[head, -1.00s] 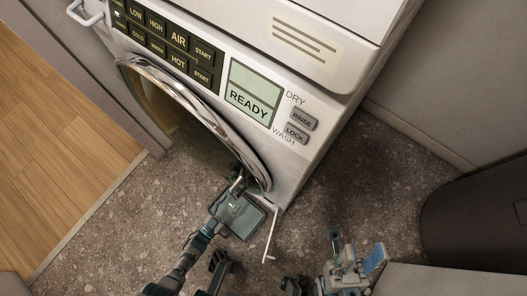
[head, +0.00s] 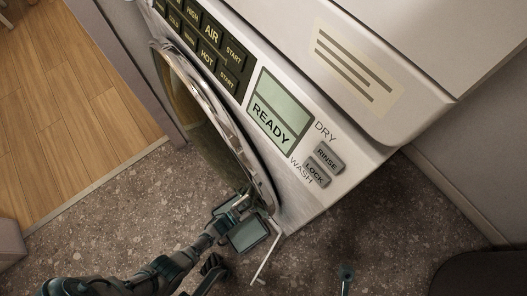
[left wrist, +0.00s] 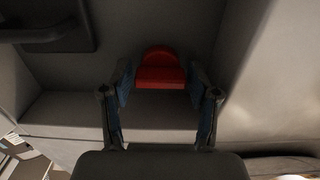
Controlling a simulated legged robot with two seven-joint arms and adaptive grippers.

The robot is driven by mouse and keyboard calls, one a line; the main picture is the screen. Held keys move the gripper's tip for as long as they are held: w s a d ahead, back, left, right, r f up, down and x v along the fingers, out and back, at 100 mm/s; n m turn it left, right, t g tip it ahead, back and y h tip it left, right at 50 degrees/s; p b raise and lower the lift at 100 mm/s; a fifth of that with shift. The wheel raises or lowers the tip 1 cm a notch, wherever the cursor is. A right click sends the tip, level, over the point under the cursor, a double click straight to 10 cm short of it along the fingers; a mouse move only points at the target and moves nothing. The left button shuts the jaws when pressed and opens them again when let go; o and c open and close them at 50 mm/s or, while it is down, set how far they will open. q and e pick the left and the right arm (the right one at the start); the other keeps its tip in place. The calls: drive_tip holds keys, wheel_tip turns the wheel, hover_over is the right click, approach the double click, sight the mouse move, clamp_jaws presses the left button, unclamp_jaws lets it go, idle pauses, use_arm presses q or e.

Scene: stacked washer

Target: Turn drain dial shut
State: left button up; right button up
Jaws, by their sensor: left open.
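The red drain dial (left wrist: 160,72) shows in the left wrist view, set in a grey recess, with a rounded top and a flat front face. My left gripper (left wrist: 160,88) is open, with one blue-padded fingertip on each side of the dial. I cannot tell whether the pads touch it. In the head view my left gripper (head: 234,205) is at the lower front of the washer (head: 330,120), beside a thin, swung-out white flap (head: 265,260). The dial is hidden there. Only a small tip of my right gripper (head: 347,272) shows at the bottom.
The round washer door (head: 215,120) is left of the flap. READY display (head: 270,112) and RINSE and LOCK buttons (head: 322,165) sit above. A dark rounded object (head: 485,275) stands at the lower right. Speckled floor (head: 380,225) is clear between.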

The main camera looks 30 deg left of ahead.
use_arm(q)
drive_tip(key=shift+w+d, duration=0.1)
drive_tip(key=shift+w, duration=0.1)
drive_tip(key=shift+c, duration=0.2)
drive_tip(key=c, duration=0.9)
drive_tip(key=shift+o, duration=0.2)
